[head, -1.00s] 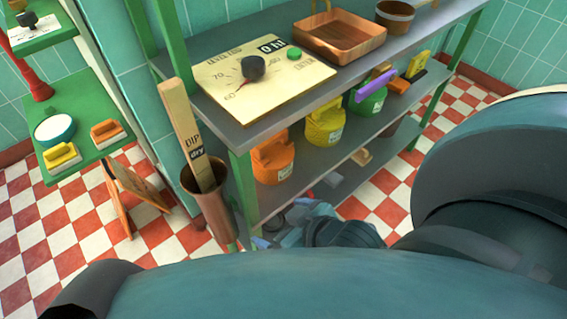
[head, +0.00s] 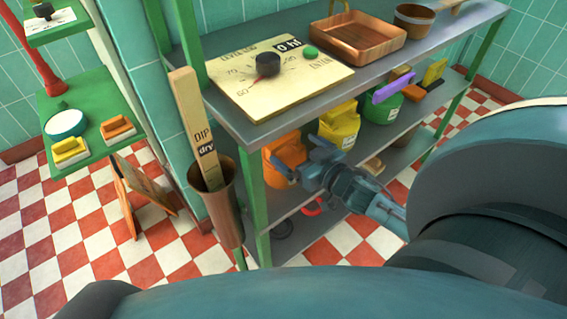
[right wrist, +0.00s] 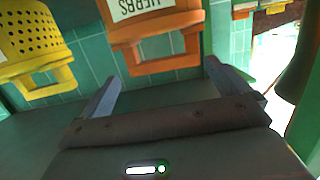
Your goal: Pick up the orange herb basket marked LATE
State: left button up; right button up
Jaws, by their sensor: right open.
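The orange herb basket (head: 284,157) stands on the lower shelf of the rack, partly hidden by my right gripper (head: 304,163). In the right wrist view the orange basket (right wrist: 155,28) hangs upside down at the top, with a white label reading HERBS and an orange handle loop. The word LATE cannot be read. My right gripper (right wrist: 163,88) is open, its two fingers spread below and to either side of the handle loop, with nothing between them. My left gripper is not in view.
A copper holder (head: 219,205) with a wooden stick stands left of the rack.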

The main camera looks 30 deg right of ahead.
aim_at(281, 150)
jog(key=shift+x, duration=1.2)
jog(key=x, duration=0.2)
jog(key=b+x, duration=0.1)
jog(key=x, duration=0.1)
jog(key=shift+a+f, duration=0.15)
jog(key=shift+f, duration=0.1)
jog(key=shift+w+f, duration=0.1)
jog(key=shift+w, duration=0.35)
jog(key=shift+a, duration=0.1)
jog(key=c, duration=1.6)
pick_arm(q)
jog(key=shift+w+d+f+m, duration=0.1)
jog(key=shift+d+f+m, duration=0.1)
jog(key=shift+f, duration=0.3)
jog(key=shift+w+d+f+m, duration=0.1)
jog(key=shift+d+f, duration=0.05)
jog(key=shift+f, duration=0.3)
pick_arm(e)
jog(key=shift+c, duration=0.2)
